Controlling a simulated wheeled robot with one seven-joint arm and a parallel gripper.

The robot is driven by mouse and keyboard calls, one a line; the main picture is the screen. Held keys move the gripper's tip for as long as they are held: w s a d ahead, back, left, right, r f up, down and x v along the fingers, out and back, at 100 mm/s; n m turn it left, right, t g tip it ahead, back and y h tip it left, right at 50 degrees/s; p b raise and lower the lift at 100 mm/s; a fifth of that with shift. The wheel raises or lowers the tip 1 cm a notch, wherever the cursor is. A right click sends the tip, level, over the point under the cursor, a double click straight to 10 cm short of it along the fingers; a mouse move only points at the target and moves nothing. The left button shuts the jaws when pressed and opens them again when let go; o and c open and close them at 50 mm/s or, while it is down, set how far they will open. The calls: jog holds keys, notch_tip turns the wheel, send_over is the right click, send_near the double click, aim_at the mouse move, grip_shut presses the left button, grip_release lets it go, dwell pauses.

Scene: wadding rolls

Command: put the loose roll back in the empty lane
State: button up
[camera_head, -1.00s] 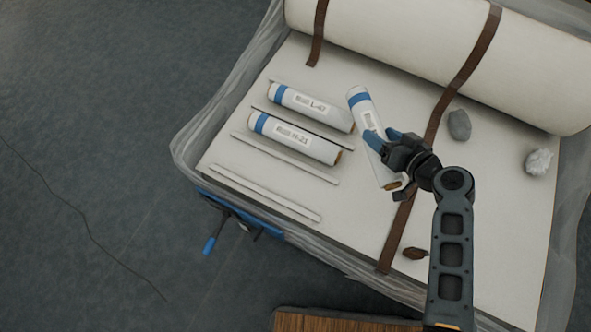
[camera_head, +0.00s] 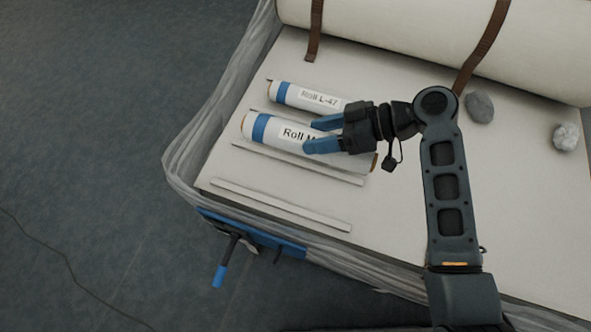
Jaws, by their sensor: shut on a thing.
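My gripper (camera_head: 312,135) has its blue fingers shut on a white roll (camera_head: 283,133) with a blue band and a label starting "Roll M", the rest covered by the fingers. I take this as the loose roll. It runs nearly parallel to the rails, over the middle lane; its height is unclear. The roll that lay in that lane cannot be told apart under it. Roll L-47 (camera_head: 305,97) lies in the upper lane, partly behind my gripper. The empty lane (camera_head: 285,187) is bare between the two lower rails.
A large cream roll (camera_head: 410,35) with brown straps (camera_head: 483,45) lies along the back. A grey stone (camera_head: 479,107) and a whitish crumpled lump (camera_head: 566,137) lie at right. A blue-handled tool (camera_head: 220,275) hangs at the front edge. Clear wrap surrounds the platform.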

jog(key=shift+s+a+f+b, duration=0.35)
jog(key=shift+s+a+f, duration=0.35)
jog(key=shift+f, duration=0.55)
jog(key=shift+s+a+f+b, duration=0.4)
jog(key=shift+s+a+f, duration=0.3)
jog(key=shift+f, duration=0.55)
jog(key=shift+s+a+f+b, duration=0.35)
jog(key=shift+s+a+f, duration=0.35)
jog(key=shift+f, duration=0.55)
jog(key=shift+w+a, duration=0.1)
jog(key=shift+f+b, duration=0.4)
jog(key=shift+f, duration=0.1)
jog(key=shift+f, duration=0.1)
jog(key=o, duration=1.5)
